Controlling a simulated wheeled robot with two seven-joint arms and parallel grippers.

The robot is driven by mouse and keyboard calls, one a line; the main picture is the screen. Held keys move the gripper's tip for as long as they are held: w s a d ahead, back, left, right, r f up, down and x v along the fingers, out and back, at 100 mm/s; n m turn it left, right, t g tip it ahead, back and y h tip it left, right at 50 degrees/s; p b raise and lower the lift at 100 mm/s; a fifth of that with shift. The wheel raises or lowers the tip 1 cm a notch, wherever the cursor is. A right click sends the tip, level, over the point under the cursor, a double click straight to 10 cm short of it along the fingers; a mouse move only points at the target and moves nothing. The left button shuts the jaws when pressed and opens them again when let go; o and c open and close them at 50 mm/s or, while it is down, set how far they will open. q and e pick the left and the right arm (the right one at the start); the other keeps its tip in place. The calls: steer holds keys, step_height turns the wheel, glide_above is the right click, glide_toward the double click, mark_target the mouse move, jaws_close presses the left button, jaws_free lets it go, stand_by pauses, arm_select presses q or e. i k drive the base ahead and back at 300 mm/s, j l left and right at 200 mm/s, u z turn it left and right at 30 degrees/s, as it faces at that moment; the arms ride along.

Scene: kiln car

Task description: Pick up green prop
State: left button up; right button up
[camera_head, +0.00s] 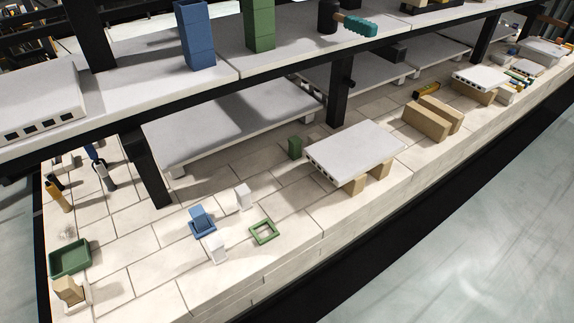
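A tall green block (260,25) stands upright on the grey upper shelf, to the right of a tall blue block (196,36). A small green block (295,147) stands on the pale tiled deck below, just left of a grey slab on tan blocks. A green square frame (264,231) lies flat on the deck nearer the front. I cannot tell which green piece is the prop. Neither of my grippers shows in the head view.
The upper shelf (130,62) and black posts (339,90) overhang the back of the deck. A slab (355,150) on tan blocks, a blue frame (203,228), white blocks (242,196) and a green tray (70,258) stand on the deck. Bare tiles lie between them.

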mark_target(295, 142)
steer(key=u, duration=1.3)
steer(key=k+l, duration=0.15)
steer(key=l, duration=0.2)
steer(key=k+l, duration=0.2)
steer(key=l, duration=0.15)
steer(key=k+l, duration=0.15)
steer(key=l, duration=0.2)
steer(key=k+l, duration=0.2)
steer(key=l, duration=0.2)
steer(key=k+l, duration=0.15)
steer(key=l, duration=0.2)
